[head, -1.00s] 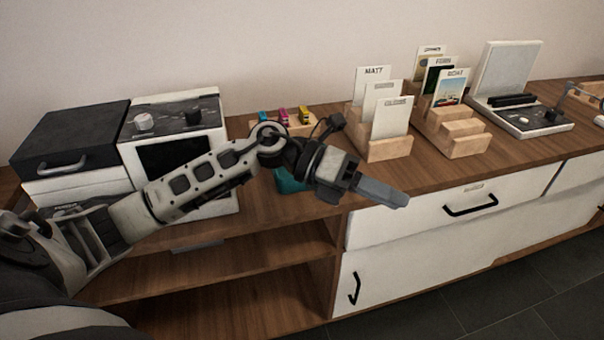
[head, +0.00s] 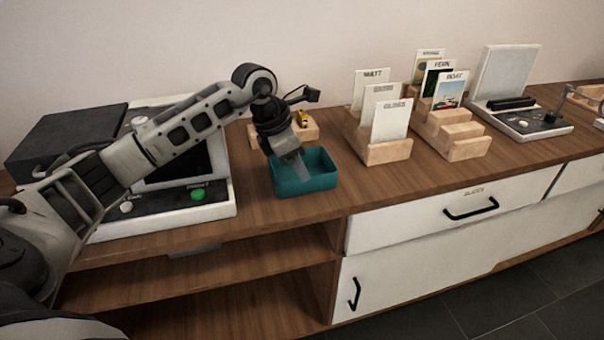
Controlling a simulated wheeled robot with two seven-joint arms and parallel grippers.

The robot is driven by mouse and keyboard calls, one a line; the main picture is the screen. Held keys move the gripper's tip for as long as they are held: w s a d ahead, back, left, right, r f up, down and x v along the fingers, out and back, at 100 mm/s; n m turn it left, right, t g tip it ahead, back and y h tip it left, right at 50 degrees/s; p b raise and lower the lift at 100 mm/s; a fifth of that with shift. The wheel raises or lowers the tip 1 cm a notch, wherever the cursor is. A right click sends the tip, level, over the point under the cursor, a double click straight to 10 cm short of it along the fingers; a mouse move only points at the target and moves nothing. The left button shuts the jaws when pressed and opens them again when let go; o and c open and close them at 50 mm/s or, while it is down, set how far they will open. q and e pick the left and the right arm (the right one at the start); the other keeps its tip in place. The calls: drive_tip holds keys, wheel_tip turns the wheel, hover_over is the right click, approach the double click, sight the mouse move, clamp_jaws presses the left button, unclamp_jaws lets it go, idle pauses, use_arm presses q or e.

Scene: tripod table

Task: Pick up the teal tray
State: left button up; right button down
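The teal tray (head: 312,183) is an open box on the wooden cabinet top, near its front edge, left of the card holders. My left gripper (head: 300,171) points down over the tray's left part, with its fingertips at or just inside the tray opening. I cannot tell whether the fingers touch the tray wall or how far apart they are. The tray's back left corner is hidden behind the gripper. My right gripper is not in view.
A wooden block with a small yellow toy car (head: 304,119) stands behind the tray. Wooden card holders (head: 388,151) stand to the right. A white machine with a green button (head: 198,194) is at the left, under my arm. Cabinet top (head: 362,190) right of the tray is clear.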

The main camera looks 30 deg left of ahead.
sight(309, 193)
use_arm(q)
drive_tip(key=shift+x, duration=2.95)
drive_tip(key=shift+w+r, duration=0.1)
drive_tip(key=shift+w, duration=0.05)
clamp_jaws()
